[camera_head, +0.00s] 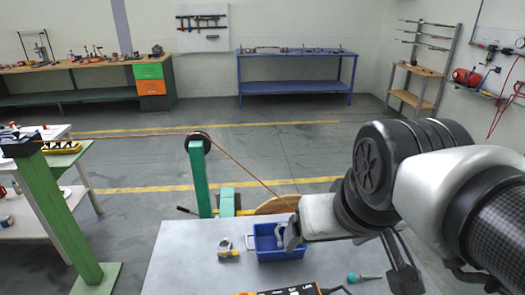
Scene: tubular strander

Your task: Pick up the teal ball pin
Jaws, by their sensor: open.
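A small teal thing with a grey shaft lies on the grey table (190,270) near the front, right of centre; it looks like the teal ball pin (353,277). My gripper (290,236) is at the left end of my arm, above the right side of a blue bin (268,254). It is open, and I see nothing held in it. The teal ball pin lies apart from it, to the right and nearer the camera. My gripper and arm hide part of the bin and the table's right side.
A black and orange device (291,291) is at the front edge of the picture. A green post with a black pulley (199,143) stands behind the table, with a cable running past.

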